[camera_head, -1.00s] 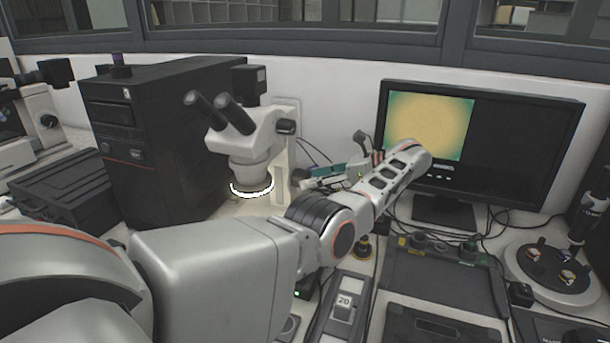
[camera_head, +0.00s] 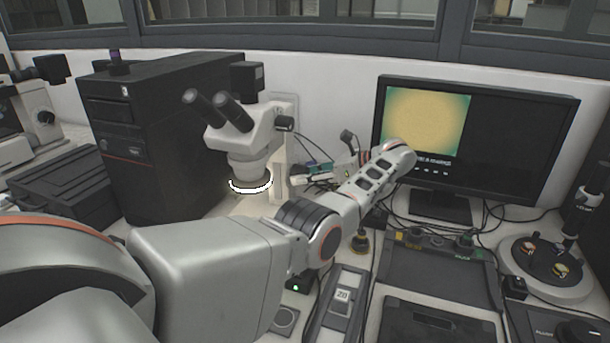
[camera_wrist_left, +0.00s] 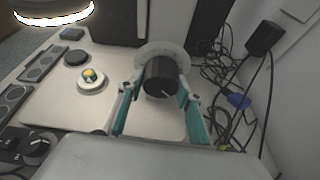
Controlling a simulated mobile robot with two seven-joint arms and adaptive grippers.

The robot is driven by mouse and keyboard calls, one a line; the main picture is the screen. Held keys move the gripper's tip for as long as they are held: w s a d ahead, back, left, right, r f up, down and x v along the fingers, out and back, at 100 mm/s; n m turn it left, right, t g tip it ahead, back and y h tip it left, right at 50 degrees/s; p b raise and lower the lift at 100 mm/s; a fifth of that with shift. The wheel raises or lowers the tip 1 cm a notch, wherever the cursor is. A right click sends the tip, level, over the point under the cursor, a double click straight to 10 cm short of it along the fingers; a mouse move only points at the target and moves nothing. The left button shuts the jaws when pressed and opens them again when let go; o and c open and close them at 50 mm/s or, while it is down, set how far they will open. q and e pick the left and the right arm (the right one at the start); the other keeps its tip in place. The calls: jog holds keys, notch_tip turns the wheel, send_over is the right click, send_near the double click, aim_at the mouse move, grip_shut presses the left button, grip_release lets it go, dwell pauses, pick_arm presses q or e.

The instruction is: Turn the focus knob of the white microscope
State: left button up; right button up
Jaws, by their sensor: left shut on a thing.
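The white microscope (camera_head: 245,140) stands beside the black computer tower, its ring light lit. Its ring light (camera_wrist_left: 55,13) also shows at the top left of the left wrist view. The black focus knob (camera_wrist_left: 161,76), with a white line on its face, sits in front of a pale round part. My left gripper (camera_wrist_left: 161,95) has one teal finger on each side of the knob and is shut on it. In the head view my left gripper (camera_head: 310,175) points left at the microscope's column; the gripped knob is hard to make out there. My right gripper is not in view.
The microscope's base plate (camera_wrist_left: 60,112) carries a small round sample (camera_wrist_left: 91,78). A monitor (camera_head: 530,145) with a yellow picture stands to the right. Loose cables (camera_wrist_left: 225,70) lie beside the gripper. The computer tower (camera_head: 160,150) stands close on the left. Dark devices fill the front right.

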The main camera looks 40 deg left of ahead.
pick_arm(q)
jog(key=n+t+p, duration=0.1)
jog(key=p, duration=0.2)
jog(key=n+p, duration=0.1)
jog(key=p, duration=0.3)
jog(key=shift+r+n+t+y+p, duration=0.2)
jog(key=shift+n+t+y+p, duration=0.1)
jog(key=shift+t, duration=0.1)
jog(key=shift+p, duration=0.3)
jog(key=shift+f+n+t+y, duration=0.25)
jog(key=shift+n+t, duration=0.25)
jog(key=shift+n, duration=0.3)
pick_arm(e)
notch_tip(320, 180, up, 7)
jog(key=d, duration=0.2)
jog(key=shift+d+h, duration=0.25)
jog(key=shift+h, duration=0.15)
pick_arm(q)
jog(key=shift+n, duration=0.3)
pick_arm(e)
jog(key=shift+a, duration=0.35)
pick_arm(q)
jog(key=o, duration=1.1)
jog(key=v, duration=1.2)
jog(key=shift+s, duration=0.15)
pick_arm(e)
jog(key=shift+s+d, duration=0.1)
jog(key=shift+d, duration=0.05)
